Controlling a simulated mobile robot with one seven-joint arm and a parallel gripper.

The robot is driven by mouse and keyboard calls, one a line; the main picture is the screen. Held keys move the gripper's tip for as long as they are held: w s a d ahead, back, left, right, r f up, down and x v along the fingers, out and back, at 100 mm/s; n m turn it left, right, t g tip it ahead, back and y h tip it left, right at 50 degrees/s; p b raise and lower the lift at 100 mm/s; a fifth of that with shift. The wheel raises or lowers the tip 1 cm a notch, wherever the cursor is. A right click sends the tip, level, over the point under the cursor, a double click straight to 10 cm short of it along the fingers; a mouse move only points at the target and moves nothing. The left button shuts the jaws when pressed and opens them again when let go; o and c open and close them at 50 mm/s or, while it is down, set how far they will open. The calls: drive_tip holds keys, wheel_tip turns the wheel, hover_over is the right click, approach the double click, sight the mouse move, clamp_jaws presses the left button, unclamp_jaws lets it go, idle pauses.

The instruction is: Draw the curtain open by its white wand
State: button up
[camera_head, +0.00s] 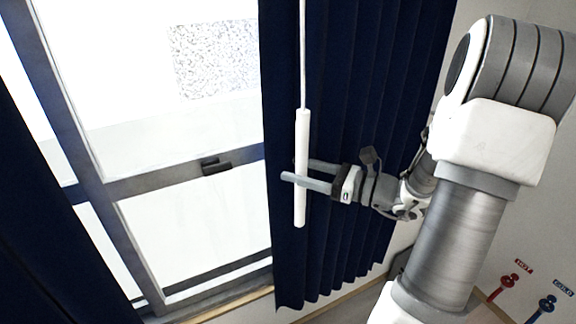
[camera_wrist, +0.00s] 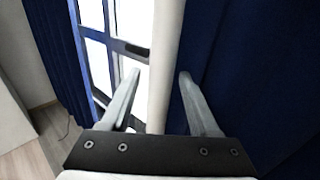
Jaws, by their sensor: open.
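The white wand (camera_head: 302,150) hangs upright on a thin rod in front of the navy curtain (camera_head: 345,80). My gripper (camera_head: 292,170) comes from the right at the lower half of the wand's thick handle. In the wrist view, the wand (camera_wrist: 165,60) stands between the two open fingers of my gripper (camera_wrist: 158,88), with a gap visible on each side. The curtain (camera_wrist: 235,60) fills the right of that view, behind the right finger. The part of the handle between the fingers is partly covered by the near finger in the head view.
A grey-framed window (camera_head: 180,180) with a dark latch (camera_head: 215,166) is left of the curtain. Another navy curtain (camera_head: 50,220) hangs at the far left. Red (camera_head: 510,281) and blue (camera_head: 546,303) taps labelled hot and cold are on the wall at lower right.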

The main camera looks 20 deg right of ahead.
drive_tip(key=shift+x, duration=1.45)
drive_tip(key=shift+c, duration=0.4)
clamp_jaws()
